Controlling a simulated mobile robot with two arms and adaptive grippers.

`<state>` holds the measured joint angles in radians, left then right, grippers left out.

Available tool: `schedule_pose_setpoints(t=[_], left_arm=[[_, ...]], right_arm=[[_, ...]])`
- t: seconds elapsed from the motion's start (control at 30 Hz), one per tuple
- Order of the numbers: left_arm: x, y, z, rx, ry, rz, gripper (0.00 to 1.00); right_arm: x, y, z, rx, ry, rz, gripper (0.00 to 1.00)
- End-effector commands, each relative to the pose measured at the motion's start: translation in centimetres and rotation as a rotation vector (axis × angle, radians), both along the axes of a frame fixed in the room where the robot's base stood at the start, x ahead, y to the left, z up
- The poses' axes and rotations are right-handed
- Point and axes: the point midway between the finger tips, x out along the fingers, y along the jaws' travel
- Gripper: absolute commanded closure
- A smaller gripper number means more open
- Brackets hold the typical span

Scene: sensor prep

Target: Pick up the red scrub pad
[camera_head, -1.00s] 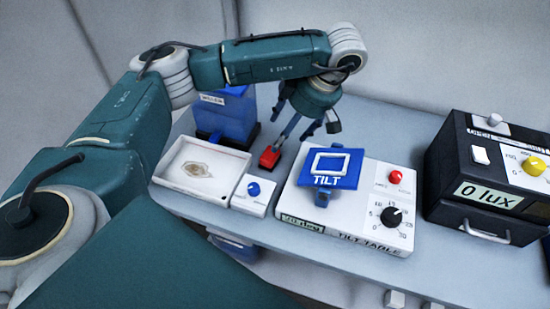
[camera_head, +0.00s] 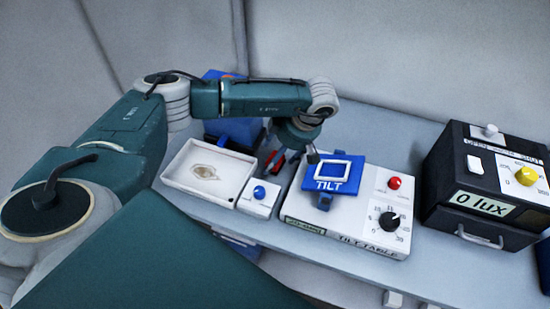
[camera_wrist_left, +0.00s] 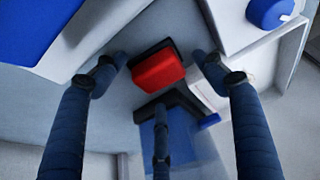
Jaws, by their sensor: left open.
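The red scrub pad (camera_wrist_left: 158,72) has a dark edge and lies on the bench top; in the left wrist view it sits between the spread fingers of my left gripper (camera_wrist_left: 162,65). In the head view the pad (camera_head: 276,160) is mostly hidden by my left gripper (camera_head: 290,160), which is low over it, between the white tray and the tilt table. My left gripper is open and empty. I cannot tell how far its fingertips are above the bench. My right gripper is not in view.
A white tray (camera_head: 178,183) with a stain-like patch and a small box with a blue knob (camera_head: 259,192) stand left of the tilt table (camera_head: 300,212). A blue container (camera_head: 232,132) stands behind. A black lux box (camera_head: 435,180) is at right. The back bench is clear.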

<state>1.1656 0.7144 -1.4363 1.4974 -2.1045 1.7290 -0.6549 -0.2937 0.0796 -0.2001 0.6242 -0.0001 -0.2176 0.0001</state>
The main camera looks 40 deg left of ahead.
Motion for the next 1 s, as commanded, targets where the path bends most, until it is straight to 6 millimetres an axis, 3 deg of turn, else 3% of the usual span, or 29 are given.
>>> schedule_pose_setpoints(t=[0.07,0.3,0.77,1.0], left_arm=[[0.0,0.0,0.0,0.000,0.000,0.000,0.36],[0.0,0.0,0.0,0.000,0.000,0.000,0.83],[0.0,0.0,0.4,0.000,0.000,0.001,0.84],[0.1,0.0,3.2,-0.001,-0.005,0.000,0.84]], right_arm=[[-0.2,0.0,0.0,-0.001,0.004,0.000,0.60],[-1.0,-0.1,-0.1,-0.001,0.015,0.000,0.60],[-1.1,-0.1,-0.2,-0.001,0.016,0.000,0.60],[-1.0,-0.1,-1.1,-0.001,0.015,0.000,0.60]])
